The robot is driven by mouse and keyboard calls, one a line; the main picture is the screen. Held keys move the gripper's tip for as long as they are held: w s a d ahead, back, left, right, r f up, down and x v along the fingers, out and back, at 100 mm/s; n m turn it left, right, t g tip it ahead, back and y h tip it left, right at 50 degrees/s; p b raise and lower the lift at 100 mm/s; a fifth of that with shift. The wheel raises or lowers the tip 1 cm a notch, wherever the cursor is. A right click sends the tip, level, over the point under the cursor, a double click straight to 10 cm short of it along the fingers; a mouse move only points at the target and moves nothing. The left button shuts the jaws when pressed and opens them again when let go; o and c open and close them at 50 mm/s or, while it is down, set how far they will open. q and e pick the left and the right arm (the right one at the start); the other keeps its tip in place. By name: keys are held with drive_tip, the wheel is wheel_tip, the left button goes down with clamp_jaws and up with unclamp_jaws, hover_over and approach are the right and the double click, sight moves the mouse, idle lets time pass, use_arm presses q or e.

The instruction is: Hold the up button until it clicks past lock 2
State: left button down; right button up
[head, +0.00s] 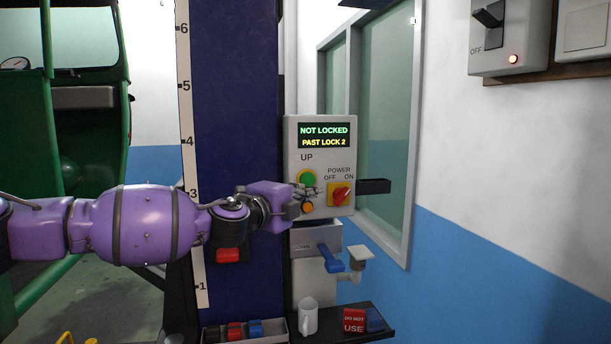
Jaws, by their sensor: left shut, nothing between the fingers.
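The grey control box (319,226) hangs on the lift column. Its display (324,136) reads NOT LOCKED in green and PAST LOCK 2 in yellow. Below the word UP is a round green button (307,177), with an orange button (308,208) lower down. The red power knob (341,194) sits on a yellow plate, turned toward ON. My left gripper (307,194) is shut and empty, in front of the box just below the green button. Its fingers partly overlap the buttons, and I cannot tell whether they touch either one. My right gripper is not in view.
A dark blue column (235,90) with a numbered scale (187,120) stands behind my arm. A green rickshaw (105,155) is at left.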

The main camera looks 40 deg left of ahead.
use_arm(q)
drive_tip(key=s+p, duration=0.3)
drive_tip(key=s, duration=0.3)
drive_tip(key=shift+s+d, duration=0.15)
drive_tip(key=shift+d, duration=0.25)
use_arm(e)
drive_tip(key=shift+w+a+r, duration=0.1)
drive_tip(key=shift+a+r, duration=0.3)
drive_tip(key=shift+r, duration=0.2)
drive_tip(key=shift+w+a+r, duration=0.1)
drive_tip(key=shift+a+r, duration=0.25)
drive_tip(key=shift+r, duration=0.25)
use_arm(q)
drive_tip(key=shift+r, duration=0.1)
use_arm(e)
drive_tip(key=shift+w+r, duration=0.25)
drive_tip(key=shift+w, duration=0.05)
